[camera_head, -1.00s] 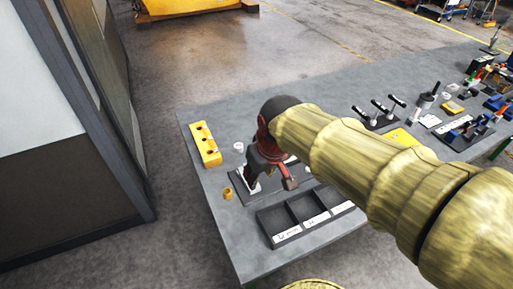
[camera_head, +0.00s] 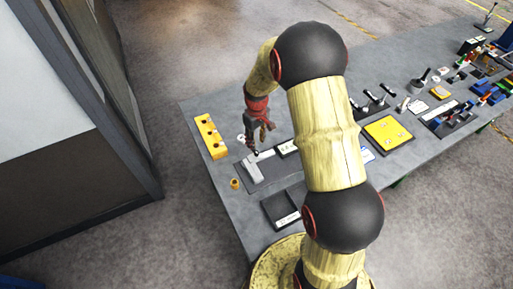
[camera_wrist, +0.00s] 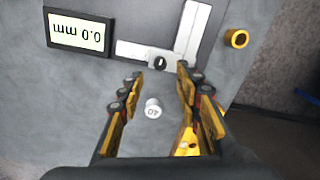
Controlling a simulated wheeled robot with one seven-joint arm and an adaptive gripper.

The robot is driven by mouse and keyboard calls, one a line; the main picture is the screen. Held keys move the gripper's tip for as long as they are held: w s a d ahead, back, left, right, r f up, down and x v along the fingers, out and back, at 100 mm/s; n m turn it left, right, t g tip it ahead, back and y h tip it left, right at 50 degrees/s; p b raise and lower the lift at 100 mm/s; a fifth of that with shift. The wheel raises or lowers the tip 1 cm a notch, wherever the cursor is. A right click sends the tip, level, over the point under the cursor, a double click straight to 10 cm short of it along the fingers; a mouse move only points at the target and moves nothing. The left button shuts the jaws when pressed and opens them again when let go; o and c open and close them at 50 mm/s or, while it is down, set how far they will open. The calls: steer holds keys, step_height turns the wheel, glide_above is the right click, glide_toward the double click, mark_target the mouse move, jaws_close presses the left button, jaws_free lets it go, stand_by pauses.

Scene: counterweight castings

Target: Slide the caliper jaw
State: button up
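The caliper lies on a dark mat (camera_head: 262,182) at the left part of the table. In the wrist view its pale L-shaped jaw and beam (camera_wrist: 192,28) show, with a small dark knob (camera_wrist: 159,63) on a light block. My gripper (camera_wrist: 159,73) is open with nothing held. The knob appears between its fingertips in the picture; I cannot tell the height gap. In the head view my gripper (camera_head: 260,150) hangs fingers-down over the mat's far edge by the caliper jaw (camera_head: 253,170).
A white cylinder marked 40 (camera_wrist: 153,109) stands between my fingers in the wrist view. A brass ring (camera_wrist: 237,39) sits beside the mat. A yellow block with holes (camera_head: 210,137) is left, a dark tray (camera_head: 279,207) in front. Several tools lie further right.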

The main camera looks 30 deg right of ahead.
mark_target(257, 152)
steer(key=shift+f, duration=3.2)
steer(key=shift+c, duration=0.9)
jaws_close()
